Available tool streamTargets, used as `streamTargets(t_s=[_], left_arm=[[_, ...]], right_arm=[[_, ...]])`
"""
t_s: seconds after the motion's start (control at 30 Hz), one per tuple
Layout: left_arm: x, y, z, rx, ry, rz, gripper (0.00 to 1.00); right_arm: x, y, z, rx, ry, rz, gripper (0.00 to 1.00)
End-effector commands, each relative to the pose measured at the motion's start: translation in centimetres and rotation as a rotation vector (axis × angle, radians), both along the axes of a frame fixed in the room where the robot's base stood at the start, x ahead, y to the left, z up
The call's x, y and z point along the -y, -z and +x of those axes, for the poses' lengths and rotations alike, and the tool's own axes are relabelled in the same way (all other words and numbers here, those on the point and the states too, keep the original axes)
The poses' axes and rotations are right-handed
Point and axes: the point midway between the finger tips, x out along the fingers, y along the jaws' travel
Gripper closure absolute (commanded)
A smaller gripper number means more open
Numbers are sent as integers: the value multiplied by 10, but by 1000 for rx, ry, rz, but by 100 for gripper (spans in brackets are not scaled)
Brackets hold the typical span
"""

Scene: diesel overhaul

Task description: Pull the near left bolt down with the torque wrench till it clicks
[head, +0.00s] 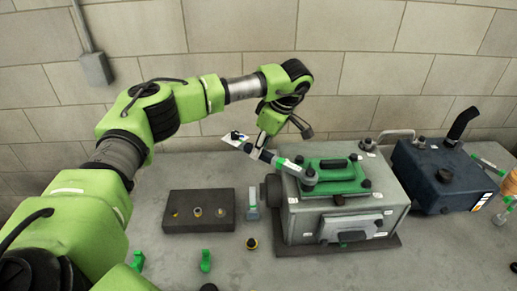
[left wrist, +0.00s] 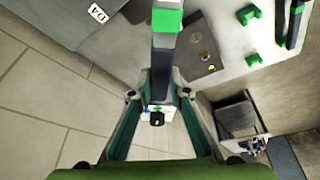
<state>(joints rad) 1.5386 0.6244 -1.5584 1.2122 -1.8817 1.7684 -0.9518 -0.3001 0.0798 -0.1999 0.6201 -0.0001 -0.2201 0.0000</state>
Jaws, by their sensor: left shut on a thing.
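The torque wrench (head: 291,166) is a grey bar with a green band and a small display at its handle end. In the left wrist view the wrench (left wrist: 165,50) runs up from between the fingers (left wrist: 157,105). My right gripper is not in view.
A dark tray (head: 180,221) with small round parts lies left of the engine. A small upright tool (head: 253,205), a yellow-black ring (head: 251,243) and a green piece (head: 205,261) are nearby. A dark blue tank (head: 432,177) stands at right. The wall (head: 360,80) is behind.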

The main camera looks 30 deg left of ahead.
Motion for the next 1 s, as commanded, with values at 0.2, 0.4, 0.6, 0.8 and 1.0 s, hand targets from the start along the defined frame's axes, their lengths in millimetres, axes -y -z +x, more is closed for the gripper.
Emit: streamTargets(t_s=[0.2,0.4,0.6,0.8,1.0], left_arm=[[0,-20,3,16,-8,-4,100],[0,-30,2,12,-6,-3,100],[0,-33,2,8,-4,-4,100],[0,-32,1,6,-3,-3,100],[0,-44,1,7,-3,-3,100]], right_arm=[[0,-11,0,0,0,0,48],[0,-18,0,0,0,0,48],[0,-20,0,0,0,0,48],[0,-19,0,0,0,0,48],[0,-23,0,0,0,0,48]])
